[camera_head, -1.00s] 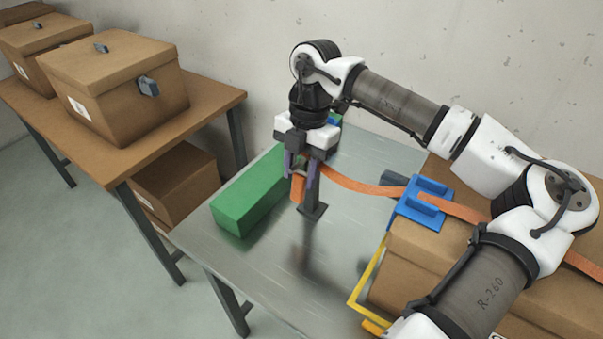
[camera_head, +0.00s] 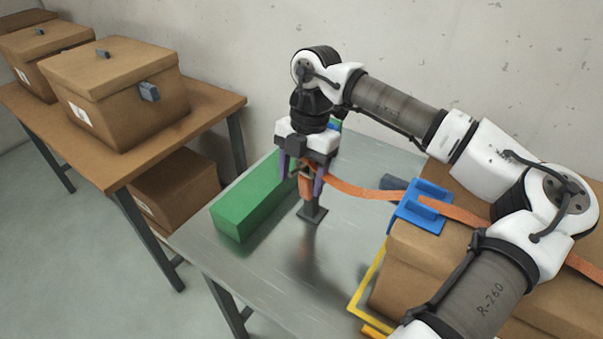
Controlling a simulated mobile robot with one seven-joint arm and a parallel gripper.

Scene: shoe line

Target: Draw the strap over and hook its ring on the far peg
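The orange strap (camera_head: 365,192) runs from the blue guide (camera_head: 424,205) on the carton across the gap to my gripper. Its end (camera_head: 306,184) hangs at the top of the dark peg (camera_head: 312,207), which stands on a small base plate on the metal table. My gripper (camera_head: 302,182) is above the peg, its purple fingers spread apart on either side of the strap end. The ring cannot be made out, so I cannot tell whether it is around the peg or only against it.
A long green block (camera_head: 243,213) lies just left of the peg. A large carton (camera_head: 410,262) and a yellow frame (camera_head: 366,285) are at the right. A wooden table (camera_head: 200,112) with cartons stands at the left. The metal table's front middle (camera_head: 285,262) is clear.

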